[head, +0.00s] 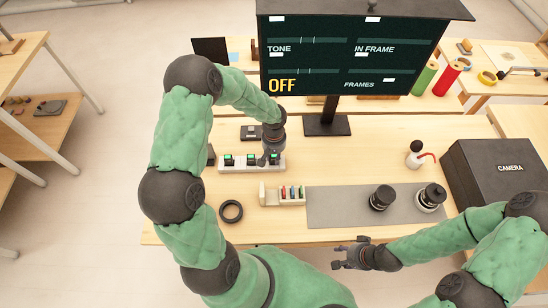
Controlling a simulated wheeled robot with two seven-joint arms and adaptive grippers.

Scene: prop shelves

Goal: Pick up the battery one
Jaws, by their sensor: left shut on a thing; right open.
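A pale charger strip (240,170) lies on the wooden table, left of centre. Dark batteries with green lights stand in it: one at the left (228,160), one in the middle (251,160) and one at the right (274,159). My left gripper (268,160) points down at the right end of the strip and is shut on the right battery, partly hiding it. I cannot tell whether that battery is clear of its slot. My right gripper (344,256) is open and empty, off the table's front edge.
A small rack (270,197) holds coloured cards, beside a black ring (231,211). A grey mat (330,207) carries two dark lenses (382,197) (431,196). A black CAMERA case (490,175) stands right; a display (355,50) rises behind.

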